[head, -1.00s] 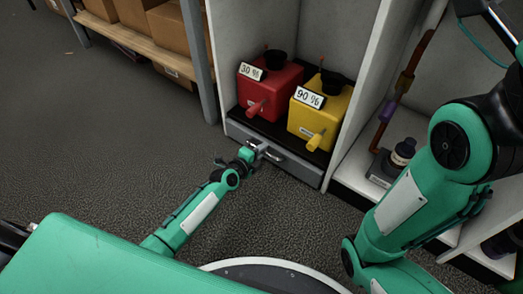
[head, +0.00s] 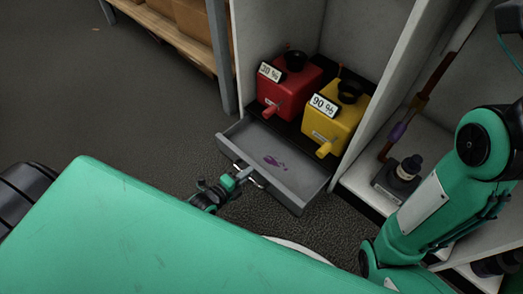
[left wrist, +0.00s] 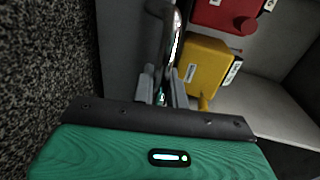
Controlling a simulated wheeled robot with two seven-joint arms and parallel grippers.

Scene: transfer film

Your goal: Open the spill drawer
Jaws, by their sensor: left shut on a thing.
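The spill drawer (head: 285,169) is a grey drawer at the bottom of the cabinet, pulled out, with a purple stain on its inside floor. Its metal handle (left wrist: 176,40) runs up between my left gripper's fingers in the left wrist view. My left gripper (head: 241,174) is shut on this handle at the drawer's front. My right arm shows at the right of the head view, but its gripper is out of the picture.
A red container (head: 288,84) marked 30 % and a yellow container (head: 334,118) marked 90 % stand on the black shelf above the drawer. Boxes (head: 190,18) sit on a shelf at upper left. Open floor lies left of the cabinet.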

